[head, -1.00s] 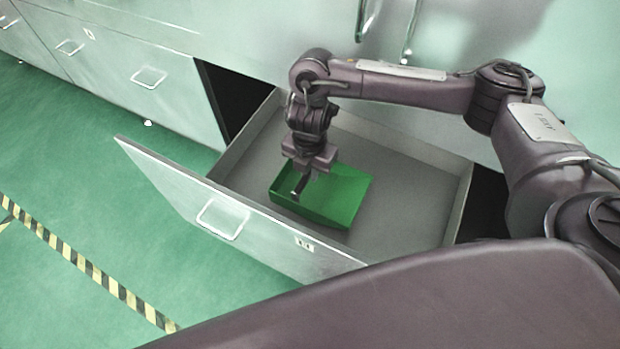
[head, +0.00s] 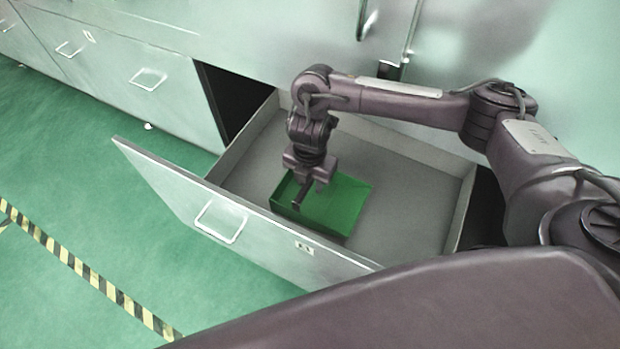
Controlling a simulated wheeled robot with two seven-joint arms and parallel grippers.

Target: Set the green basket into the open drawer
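The green basket (head: 345,207) is inside the open drawer (head: 415,215), a little left of its middle. It looks roughly level, and I cannot tell whether its underside touches the drawer floor. My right gripper (head: 302,196) points down at the basket's left side, with a dark finger over the basket's inside. It appears shut on the basket's wall; the finger on the far side is hidden. My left gripper is not in view.
The drawer front with its handle (head: 221,221) stands toward the lower left. Closed cabinet fronts (head: 150,85) run along the left. Bare drawer floor lies around the basket, most of it to the right. A striped floor line (head: 90,270) crosses the green floor.

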